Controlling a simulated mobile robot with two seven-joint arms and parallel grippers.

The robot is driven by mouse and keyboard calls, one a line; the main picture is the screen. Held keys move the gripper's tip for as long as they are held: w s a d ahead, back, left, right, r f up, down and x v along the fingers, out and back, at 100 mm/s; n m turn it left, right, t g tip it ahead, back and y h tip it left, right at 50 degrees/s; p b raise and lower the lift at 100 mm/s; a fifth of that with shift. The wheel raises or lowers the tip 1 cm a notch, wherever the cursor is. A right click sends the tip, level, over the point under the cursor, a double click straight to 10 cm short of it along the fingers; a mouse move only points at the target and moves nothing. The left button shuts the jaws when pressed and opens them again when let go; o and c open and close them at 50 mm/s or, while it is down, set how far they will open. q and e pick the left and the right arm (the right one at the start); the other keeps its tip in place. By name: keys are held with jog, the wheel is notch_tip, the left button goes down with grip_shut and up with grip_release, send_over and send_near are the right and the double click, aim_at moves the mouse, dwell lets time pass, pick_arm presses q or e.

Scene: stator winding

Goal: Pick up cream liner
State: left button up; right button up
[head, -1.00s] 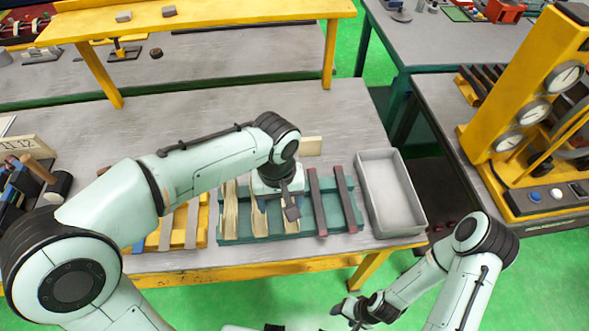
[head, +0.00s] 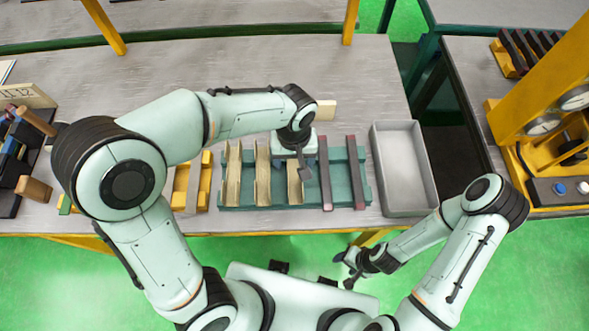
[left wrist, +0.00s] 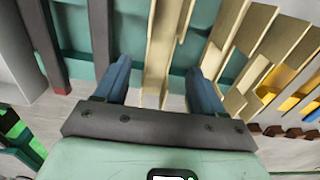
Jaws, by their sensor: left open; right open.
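Three cream liners stand side by side in a teal rack (head: 309,157) on the grey table: a left one (head: 233,175), a middle one (head: 263,178) and a right one (head: 294,185). My left gripper (head: 303,172) is above the right one, partly covering its far end. In the left wrist view the open blue fingers (left wrist: 159,85) stand on either side of this liner (left wrist: 160,55), with gaps on both sides. The other cream liners (left wrist: 238,50) lie to the right there. My right gripper (head: 346,268) is open and empty, low in front of the table.
Two dark bars with red ends (head: 325,175) share the rack, right of the liners. A grey empty tray (head: 405,208) stands right of the rack. A yellow rack (head: 205,185) is on its left. A small cream block (head: 326,109) lies behind my left gripper.

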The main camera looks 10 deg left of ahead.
aim_at(295, 173)
pick_arm(q)
notch_tip(295, 173, down, 5)
jog(key=shift+r, duration=0.15)
jog(key=c, duration=0.9)
jog(key=shift+r, duration=0.15)
